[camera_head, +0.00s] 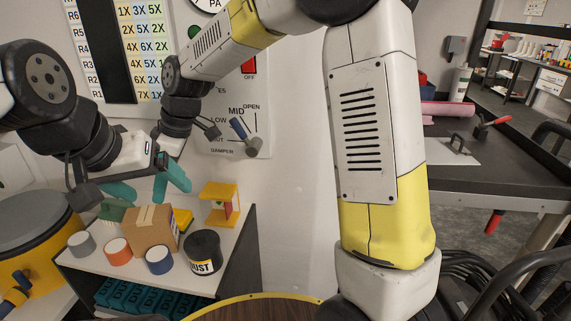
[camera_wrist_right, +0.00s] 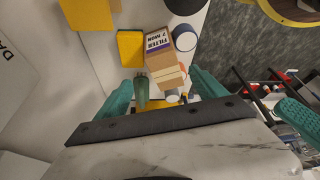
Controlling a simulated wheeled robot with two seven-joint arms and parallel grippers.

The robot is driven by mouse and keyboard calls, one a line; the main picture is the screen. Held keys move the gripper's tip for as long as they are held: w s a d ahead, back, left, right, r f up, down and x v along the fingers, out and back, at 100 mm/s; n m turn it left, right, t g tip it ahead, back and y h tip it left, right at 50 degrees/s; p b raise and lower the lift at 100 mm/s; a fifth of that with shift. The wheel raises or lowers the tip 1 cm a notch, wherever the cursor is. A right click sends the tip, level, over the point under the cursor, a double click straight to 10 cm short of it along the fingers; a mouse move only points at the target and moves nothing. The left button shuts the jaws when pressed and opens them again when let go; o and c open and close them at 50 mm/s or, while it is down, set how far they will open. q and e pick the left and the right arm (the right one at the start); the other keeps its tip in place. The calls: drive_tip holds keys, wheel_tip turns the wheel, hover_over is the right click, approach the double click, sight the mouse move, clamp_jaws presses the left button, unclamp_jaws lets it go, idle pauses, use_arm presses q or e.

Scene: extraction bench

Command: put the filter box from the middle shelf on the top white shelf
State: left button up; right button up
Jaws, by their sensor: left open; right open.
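The filter box (camera_head: 146,231) is a brown cardboard box with tape. It stands on the top white shelf (camera_head: 226,250) among small items. In the right wrist view the filter box (camera_wrist_right: 160,41) shows a printed label. My right gripper (camera_head: 169,182) is open above and behind the box. In its wrist view the gripper's teal fingers (camera_wrist_right: 162,87) are spread, with the near end of the box between or below them; contact cannot be told. My left gripper (camera_head: 118,191) is open above the shelf's left part, clear of the box as far as I can see, and partly hidden.
Grey (camera_head: 82,243), orange (camera_head: 118,252) and blue (camera_head: 159,260) rolls stand in front of the box. A black can (camera_head: 203,253) and a yellow frame (camera_head: 220,205) stand to its right. Several teal boxes (camera_head: 150,298) fill the shelf below. A yellow drum (camera_head: 35,240) is at left.

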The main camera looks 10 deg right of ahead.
drive_tip(key=s+d+r+m+t+h, duration=0.15)
drive_tip(key=d+r+m, duration=0.25)
drive_tip(key=d, duration=0.5)
drive_tip(key=s+d+r+m+t, duration=0.2)
drive_tip(key=s+d+r+m, duration=0.15)
drive_tip(key=d, duration=0.65)
drive_tip(key=s+d+m+t, duration=0.2)
drive_tip(key=s+d+m, duration=0.7)
drive_tip(key=d, duration=0.3)
drive_tip(key=shift+s+d+r+h, duration=0.15)
drive_tip(key=shift+s+r+h, duration=0.1)
drive_tip(key=shift+s+h, duration=0.15)
